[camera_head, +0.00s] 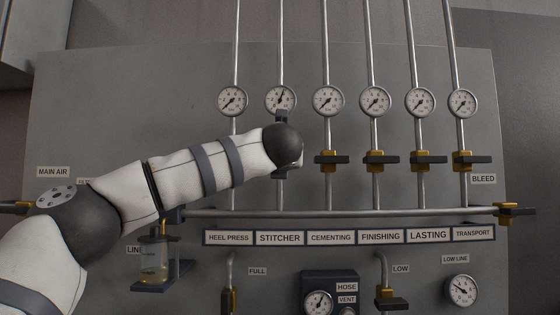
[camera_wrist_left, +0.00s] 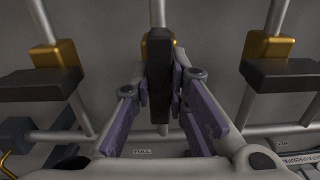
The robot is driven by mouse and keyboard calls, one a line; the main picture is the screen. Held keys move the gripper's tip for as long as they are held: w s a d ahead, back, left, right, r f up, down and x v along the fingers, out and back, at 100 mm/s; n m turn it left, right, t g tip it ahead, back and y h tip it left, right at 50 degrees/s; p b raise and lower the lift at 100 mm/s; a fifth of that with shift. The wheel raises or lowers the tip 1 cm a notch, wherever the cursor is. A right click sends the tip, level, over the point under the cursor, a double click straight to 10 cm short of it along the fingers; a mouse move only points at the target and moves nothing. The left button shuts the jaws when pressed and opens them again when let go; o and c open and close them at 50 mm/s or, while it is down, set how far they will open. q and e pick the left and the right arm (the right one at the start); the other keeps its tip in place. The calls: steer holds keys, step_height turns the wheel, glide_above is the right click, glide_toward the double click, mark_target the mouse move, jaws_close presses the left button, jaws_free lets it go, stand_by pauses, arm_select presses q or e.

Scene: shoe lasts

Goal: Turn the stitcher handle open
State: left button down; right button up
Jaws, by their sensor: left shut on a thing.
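The stitcher valve is on the second pipe (camera_head: 281,50), above the STITCHER label (camera_head: 280,238). My left forearm and wrist cover most of it in the head view. In the left wrist view, the dark stitcher handle (camera_wrist_left: 159,65) stands upright, in line with its pipe (camera_wrist_left: 157,12). A little of its brass body (camera_wrist_left: 146,47) shows behind it. My left gripper (camera_wrist_left: 162,90) is shut on this handle, with a purple-padded finger on each side. The stitcher gauge (camera_head: 281,101) has its needle pointing up. My right gripper is not in view.
Neighbouring handles, such as the cementing handle (camera_head: 331,160), lie crosswise to their pipes. In the left wrist view, handles flank the gripper at left (camera_wrist_left: 40,85) and right (camera_wrist_left: 278,73). A horizontal pipe (camera_head: 350,212) runs below. An oiler bowl (camera_head: 154,262) hangs under my forearm.

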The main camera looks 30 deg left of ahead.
arm_select(q)
steer(key=shift+n, duration=0.4)
steer(key=c, duration=1.6)
jaws_free()
steer(key=shift+o, duration=0.2)
steer(key=v, duration=1.2)
